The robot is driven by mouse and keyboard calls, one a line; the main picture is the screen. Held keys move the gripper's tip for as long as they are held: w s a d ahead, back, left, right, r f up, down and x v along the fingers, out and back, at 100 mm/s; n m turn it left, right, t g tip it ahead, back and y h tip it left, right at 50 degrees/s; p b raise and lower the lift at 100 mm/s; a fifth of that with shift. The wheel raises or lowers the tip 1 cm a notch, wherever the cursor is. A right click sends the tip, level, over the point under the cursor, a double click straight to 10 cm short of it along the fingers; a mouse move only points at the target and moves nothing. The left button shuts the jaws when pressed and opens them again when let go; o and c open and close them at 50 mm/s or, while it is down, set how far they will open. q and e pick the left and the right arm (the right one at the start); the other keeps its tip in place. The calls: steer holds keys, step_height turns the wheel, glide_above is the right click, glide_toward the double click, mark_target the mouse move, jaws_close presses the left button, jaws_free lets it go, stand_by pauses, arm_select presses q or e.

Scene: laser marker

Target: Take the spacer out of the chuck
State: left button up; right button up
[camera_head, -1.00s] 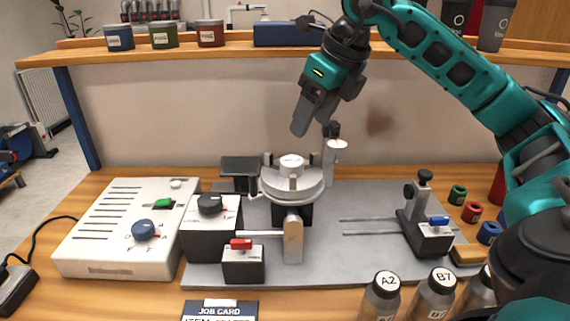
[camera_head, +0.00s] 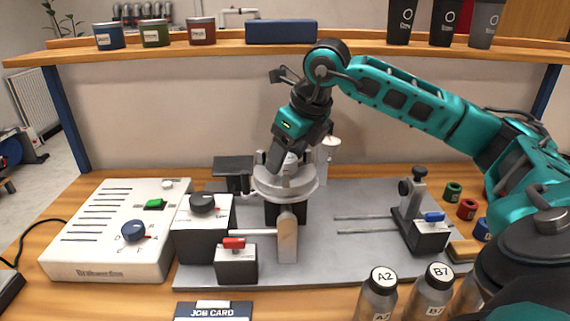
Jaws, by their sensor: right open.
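The chuck (camera_head: 286,190) is a round silver piece on the grey plate, left of the middle. The spacer (camera_head: 291,161) looks like a short pale cylinder standing in the chuck's centre, partly hidden by my right gripper. My right gripper (camera_head: 282,159) is open and points down at the spacer from above. One dark finger shows at the left of the spacer; the other finger is mostly hidden. I cannot tell whether the fingers touch the spacer. My left gripper is not in view.
A pale post (camera_head: 329,150) stands close behind the chuck on the right. A black block with a knob (camera_head: 203,205) and a red-switch box (camera_head: 236,260) stand at the left. A blue-switch stop (camera_head: 430,232) is at the right. Labelled bottles (camera_head: 377,296) stand in front.

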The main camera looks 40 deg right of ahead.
steer(key=shift+c, duration=0.3)
steer(key=c, duration=0.7)
steer(key=shift+c, duration=0.6)
steer(key=shift+r, duration=0.15)
